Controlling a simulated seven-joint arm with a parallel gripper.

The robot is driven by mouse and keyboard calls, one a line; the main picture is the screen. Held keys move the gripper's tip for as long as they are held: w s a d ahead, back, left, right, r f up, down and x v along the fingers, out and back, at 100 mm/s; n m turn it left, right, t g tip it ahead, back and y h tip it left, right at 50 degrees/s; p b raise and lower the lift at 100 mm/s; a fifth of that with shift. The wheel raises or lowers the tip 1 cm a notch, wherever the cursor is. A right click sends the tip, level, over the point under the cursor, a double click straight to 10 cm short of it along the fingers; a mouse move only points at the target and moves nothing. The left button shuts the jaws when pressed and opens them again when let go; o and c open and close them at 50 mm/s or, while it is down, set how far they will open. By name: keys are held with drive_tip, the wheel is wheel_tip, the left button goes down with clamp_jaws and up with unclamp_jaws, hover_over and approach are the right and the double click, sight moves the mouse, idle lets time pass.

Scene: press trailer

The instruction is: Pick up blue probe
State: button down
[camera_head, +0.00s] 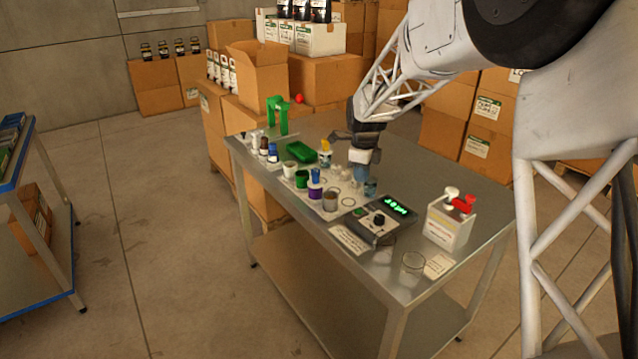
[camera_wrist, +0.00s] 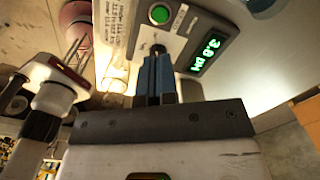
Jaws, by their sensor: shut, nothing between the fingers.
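A small blue-topped upright piece (camera_head: 316,175) stands above a purple-banded holder on the white mat in the head view; it is too small to tell surely whether it is the blue probe. My gripper (camera_head: 362,183) points down over the table to its right, apart from it. In the wrist view my gripper's blue fingers (camera_wrist: 156,58) are together with nothing held. Their tips lie in front of the grey meter (camera_wrist: 195,30). The meter (camera_head: 372,222) also shows in the head view, nearer the camera than my gripper.
Several small jars and bottles crowd the mat left of my gripper. A green tray (camera_head: 300,152) and green stand (camera_head: 278,115) are behind. The table's front left is clear.

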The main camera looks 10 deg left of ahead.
drive_tip(key=c, duration=1.8)
unclamp_jaws()
drive_tip(key=o, duration=1.1)
drive_tip(key=n, duration=0.3)
hover_over(316, 170)
drive_tip(key=shift+w, duration=0.15)
drive_tip(key=shift+f, duration=1.35)
